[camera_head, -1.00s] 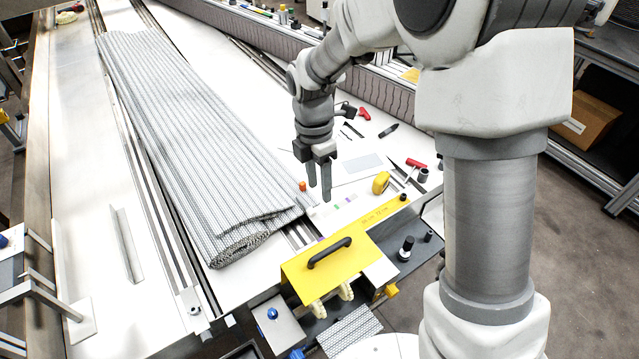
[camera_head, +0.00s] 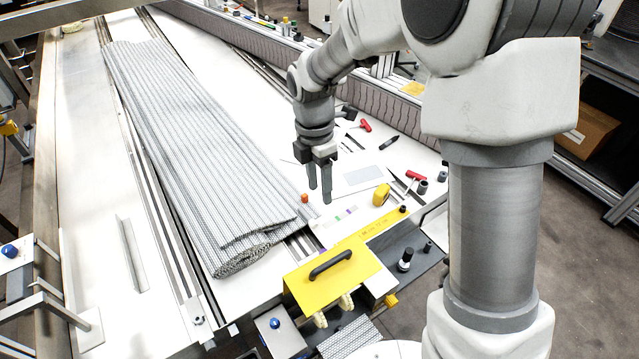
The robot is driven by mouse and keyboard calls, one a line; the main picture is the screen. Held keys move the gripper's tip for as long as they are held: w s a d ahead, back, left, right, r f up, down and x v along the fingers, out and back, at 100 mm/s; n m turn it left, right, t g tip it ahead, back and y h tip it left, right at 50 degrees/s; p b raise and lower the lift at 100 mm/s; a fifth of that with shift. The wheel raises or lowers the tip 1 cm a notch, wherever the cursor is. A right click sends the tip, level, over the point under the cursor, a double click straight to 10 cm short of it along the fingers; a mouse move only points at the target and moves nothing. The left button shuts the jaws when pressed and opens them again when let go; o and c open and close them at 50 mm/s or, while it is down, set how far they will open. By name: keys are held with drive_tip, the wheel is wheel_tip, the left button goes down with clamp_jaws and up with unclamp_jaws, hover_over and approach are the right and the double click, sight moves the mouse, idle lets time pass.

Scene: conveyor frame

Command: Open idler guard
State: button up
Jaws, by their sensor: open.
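The idler guard is a yellow cover (camera_head: 346,287) with a black bar handle (camera_head: 331,264) on its top face, at the front end of the conveyor frame. It lies over the frame end, and pale rollers or knobs show under its front edge. My gripper (camera_head: 320,196) points down with two dark fingers apart and nothing between them. It is above the white table, behind the guard and apart from the handle. Whether the guard is latched cannot be told.
A folded grey belt (camera_head: 190,140) lies along the frame to the left. A yellow tape measure (camera_head: 381,194), an orange cap (camera_head: 304,198), a red-handled tool (camera_head: 415,175) and other small tools lie near my gripper. A black knob (camera_head: 404,260) stands right of the guard.

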wheel_tip(320, 180, up, 17)
drive_tip(key=w+a+b, duration=0.1)
drive_tip(key=shift+w+r, duration=0.15)
drive_tip(key=shift+w, duration=0.15)
idle(0.4)
